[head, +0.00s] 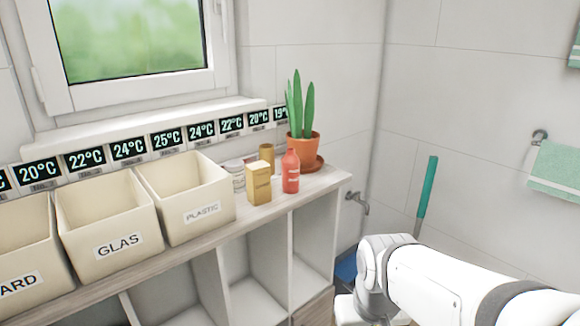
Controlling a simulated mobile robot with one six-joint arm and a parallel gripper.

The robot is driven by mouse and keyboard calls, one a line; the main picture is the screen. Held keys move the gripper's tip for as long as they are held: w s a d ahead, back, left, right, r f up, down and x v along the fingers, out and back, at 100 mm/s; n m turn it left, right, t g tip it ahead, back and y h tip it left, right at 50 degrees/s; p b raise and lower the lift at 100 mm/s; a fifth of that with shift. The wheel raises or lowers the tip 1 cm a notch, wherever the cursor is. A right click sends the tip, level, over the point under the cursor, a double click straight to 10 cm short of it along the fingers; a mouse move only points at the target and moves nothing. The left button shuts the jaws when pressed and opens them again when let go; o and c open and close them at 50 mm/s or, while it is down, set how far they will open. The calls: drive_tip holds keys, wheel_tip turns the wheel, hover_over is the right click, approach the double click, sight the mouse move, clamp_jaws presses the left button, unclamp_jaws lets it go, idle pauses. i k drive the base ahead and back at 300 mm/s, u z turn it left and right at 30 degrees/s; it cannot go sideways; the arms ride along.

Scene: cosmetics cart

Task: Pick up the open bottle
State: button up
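A red bottle (290,172) with a narrow neck stands upright near the right end of the wooden shelf top. Its label is too small to read, and I cannot tell whether its neck is open or capped. Behind it to the left stands a brownish-gold cylindrical container (267,153), partly hidden by a tan box. My white arm reaches in from the lower right, below and to the right of the shelf, well apart from the bottle. The fingers of my gripper do not show.
The tan box (259,184), pale jars (238,175) and a potted plant (302,148) crowd the bottle. Cream bins, including PLASTIC (190,224) and GLAS (108,232), line the shelf top (318,184) to the left. A wall tap (358,200) is right of the shelf.

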sight(291, 163)
drive_tip(key=z, duration=0.3)
drive_tip(key=i, duration=1.1)
drive_tip(key=u, duration=0.4)
